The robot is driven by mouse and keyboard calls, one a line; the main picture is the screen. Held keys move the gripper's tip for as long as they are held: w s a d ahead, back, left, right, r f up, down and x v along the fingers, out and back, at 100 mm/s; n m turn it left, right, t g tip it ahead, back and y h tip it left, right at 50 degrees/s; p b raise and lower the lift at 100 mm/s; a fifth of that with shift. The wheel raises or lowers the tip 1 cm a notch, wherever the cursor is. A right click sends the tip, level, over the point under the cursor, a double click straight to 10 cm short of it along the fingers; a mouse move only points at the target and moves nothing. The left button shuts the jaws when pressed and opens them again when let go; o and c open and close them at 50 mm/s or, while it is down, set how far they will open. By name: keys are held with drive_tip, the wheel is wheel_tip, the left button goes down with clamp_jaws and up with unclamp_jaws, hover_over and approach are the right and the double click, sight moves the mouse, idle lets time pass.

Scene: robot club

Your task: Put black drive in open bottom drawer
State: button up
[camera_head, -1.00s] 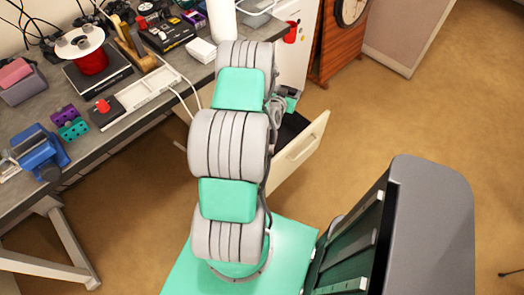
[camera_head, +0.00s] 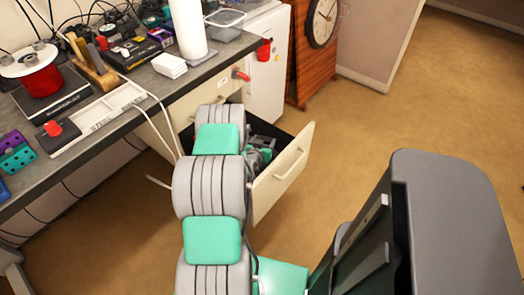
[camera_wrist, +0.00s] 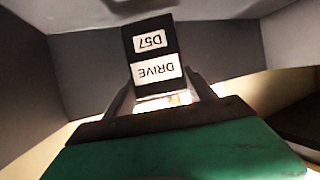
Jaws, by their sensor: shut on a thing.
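The black drive (camera_wrist: 152,85) shows in the wrist view, with white labels reading "DRIVE" and "D57" upside down. My gripper (camera_wrist: 162,88) is shut on it, one finger at each side. Grey inner walls (camera_wrist: 85,62) surround the drive in that view. In the head view the open bottom drawer (camera_head: 287,176) has a cream front and dark inside, and stands pulled out under the bench. My gripper (camera_head: 262,150) is at the drawer's opening, partly hidden by my arm. The drive cannot be made out in the head view. Whether it touches the drawer floor is unclear.
A closed drawer (camera_head: 205,100) sits above the open one. A wooden clock cabinet (camera_head: 305,65) stands behind.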

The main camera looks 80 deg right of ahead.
drive_tip(key=shift+f, duration=1.45)
drive_tip(key=shift+f+b, duration=0.2)
drive_tip(key=shift+b, duration=0.15)
drive_tip(key=o, duration=1.6)
drive_tip(key=shift+r+p, duration=0.3)
drive_tip(key=shift+p, duration=0.05)
drive_tip(key=v, duration=0.7)
drive_tip(key=shift+a, duration=0.25)
